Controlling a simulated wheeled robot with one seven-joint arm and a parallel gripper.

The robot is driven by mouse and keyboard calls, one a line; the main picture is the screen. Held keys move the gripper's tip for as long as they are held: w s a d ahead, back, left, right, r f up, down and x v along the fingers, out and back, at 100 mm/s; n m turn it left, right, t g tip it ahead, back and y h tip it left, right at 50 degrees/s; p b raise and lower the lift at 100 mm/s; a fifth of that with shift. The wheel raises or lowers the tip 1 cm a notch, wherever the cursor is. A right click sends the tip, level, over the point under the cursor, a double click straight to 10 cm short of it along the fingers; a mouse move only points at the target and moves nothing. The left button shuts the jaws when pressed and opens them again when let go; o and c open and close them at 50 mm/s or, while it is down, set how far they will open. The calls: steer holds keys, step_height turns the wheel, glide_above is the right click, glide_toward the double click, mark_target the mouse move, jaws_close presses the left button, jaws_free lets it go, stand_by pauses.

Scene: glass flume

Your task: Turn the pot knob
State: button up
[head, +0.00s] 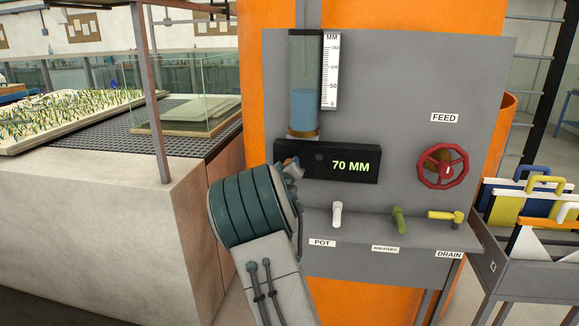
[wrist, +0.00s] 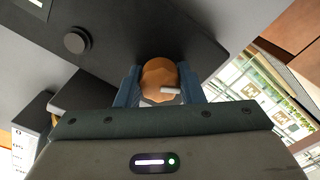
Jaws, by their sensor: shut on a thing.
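A round copper-brown knob (wrist: 158,74) with a white pointer mark sits on the dark display box (wrist: 180,25), between the two blue fingers of my gripper (wrist: 160,82) in the wrist view. My gripper is shut on this knob. In the head view my gripper (head: 291,164) is at the left end of the display box (head: 360,178) and mostly hides the knob. The box reads 70 MM. A small black knob (head: 320,157) is to the right, and it also shows in the wrist view (wrist: 77,40). The POT label (head: 322,243) is below, under a white tap.
The white tap (head: 337,215), a green tap (head: 399,220) and a yellow tap (head: 446,216) line the ledge. A red handwheel (head: 443,166) is at right. A water tube (head: 304,95) stands above the box. A concrete-sided bench (head: 130,210) is at left.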

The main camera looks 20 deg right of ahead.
steer(key=shift+f, duration=0.15)
steer(key=o, duration=1)
steer(key=shift+s, duration=0.1)
steer(key=b+v, duration=0.1)
steer(key=v, duration=1.2)
steer(key=shift+s+a+b, duration=0.25)
steer(key=shift+s+b, duration=0.05)
steer(key=shift+s, duration=0.05)
